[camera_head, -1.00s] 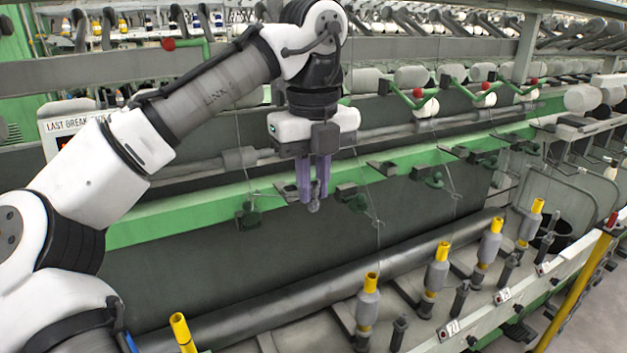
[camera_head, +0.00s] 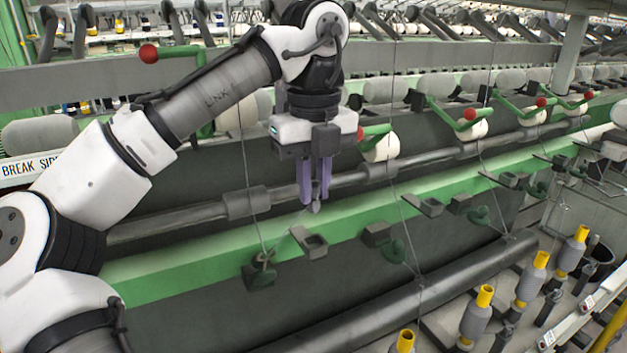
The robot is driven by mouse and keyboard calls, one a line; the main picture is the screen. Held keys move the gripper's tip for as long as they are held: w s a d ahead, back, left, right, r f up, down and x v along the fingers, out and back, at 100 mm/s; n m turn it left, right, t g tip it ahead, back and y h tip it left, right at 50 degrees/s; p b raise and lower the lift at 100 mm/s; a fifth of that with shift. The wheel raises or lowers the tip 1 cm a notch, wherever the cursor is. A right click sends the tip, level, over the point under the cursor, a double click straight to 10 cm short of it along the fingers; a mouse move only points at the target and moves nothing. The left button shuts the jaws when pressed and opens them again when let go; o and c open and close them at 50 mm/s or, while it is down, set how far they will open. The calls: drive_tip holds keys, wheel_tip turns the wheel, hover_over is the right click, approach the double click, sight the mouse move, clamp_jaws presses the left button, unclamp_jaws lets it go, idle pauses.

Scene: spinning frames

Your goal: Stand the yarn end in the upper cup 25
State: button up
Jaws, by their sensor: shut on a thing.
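My gripper (camera_head: 315,203) has purple fingers and points straight down in front of the green rail (camera_head: 170,277). It is shut on a small grey piece (camera_head: 316,207), which I take for the yarn end. A faint pale strand seems to run from it down to the left. I cannot read a number on any cup, so I cannot tell which is 25.
A dark guide with a green part (camera_head: 259,270) hangs at the rail, lower left of the gripper. Thin upright yarns pass nearby. Green arms with red balls (camera_head: 470,114) and white rolls (camera_head: 380,148) stand behind. Yellow-topped bobbins (camera_head: 477,318) stand at lower right.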

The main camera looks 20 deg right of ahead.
sight(314, 212)
drive_tip(key=shift+s+f, duration=0.2)
drive_tip(key=shift+f, duration=0.1)
drive_tip(key=shift+w+f+b, duration=0.1)
drive_tip(key=shift+f+b, duration=0.4)
drive_tip(key=shift+f, duration=2.55)
drive_tip(key=o, duration=0.7)
drive_tip(key=shift+o, duration=0.2)
wheel_tip(314, 212, up, 12)
drive_tip(key=shift+f+p, duration=0.1)
drive_tip(key=shift+p, duration=0.3)
